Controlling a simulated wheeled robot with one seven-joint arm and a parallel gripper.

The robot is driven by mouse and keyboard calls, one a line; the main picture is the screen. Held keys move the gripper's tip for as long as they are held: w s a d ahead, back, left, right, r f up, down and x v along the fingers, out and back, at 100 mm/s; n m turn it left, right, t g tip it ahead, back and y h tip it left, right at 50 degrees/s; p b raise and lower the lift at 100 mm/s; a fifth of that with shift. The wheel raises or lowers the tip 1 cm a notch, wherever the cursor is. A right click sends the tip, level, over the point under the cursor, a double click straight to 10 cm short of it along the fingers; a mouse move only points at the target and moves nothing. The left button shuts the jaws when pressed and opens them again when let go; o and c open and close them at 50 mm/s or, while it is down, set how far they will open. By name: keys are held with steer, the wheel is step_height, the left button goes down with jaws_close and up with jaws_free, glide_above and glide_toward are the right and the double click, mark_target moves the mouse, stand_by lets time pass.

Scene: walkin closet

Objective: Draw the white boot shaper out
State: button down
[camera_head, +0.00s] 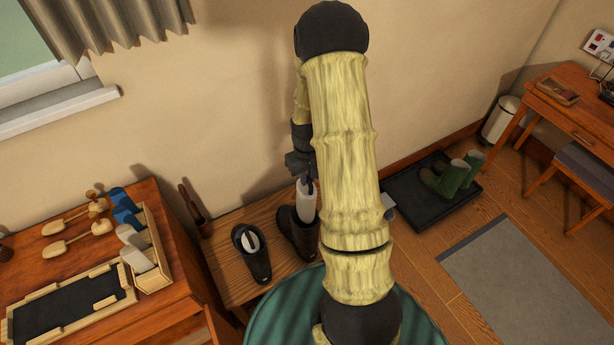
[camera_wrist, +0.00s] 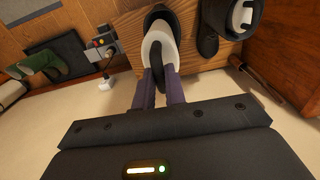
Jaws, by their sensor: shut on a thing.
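The white boot shaper (camera_head: 306,202) rises from the top of a dark boot (camera_head: 295,232) on the wooden bench. My gripper (camera_head: 304,180) is above the boot, shut on the top of the shaper. In the wrist view, the purple fingers of my gripper (camera_wrist: 160,78) meet the white shaper (camera_wrist: 152,45), which has a dark middle part. The boot's dark rim (camera_wrist: 158,12) shows behind it. The shaper's lower end is hidden, so I cannot tell how deep it sits. My arm covers part of the boot's right side in the head view.
A second dark boot (camera_head: 257,262) with a white piece inside stands to the left on the bench (camera_head: 226,270). A wooden cabinet (camera_head: 172,308) with trays is further left. Green boots (camera_head: 452,175) stand on a black tray to the right. The wall is close behind.

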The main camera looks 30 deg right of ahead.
step_height(320, 180, up, 12)
steer(key=p, duration=0.8)
steer(key=shift+f, duration=0.2)
stand_by(0.6)
stand_by(0.5)
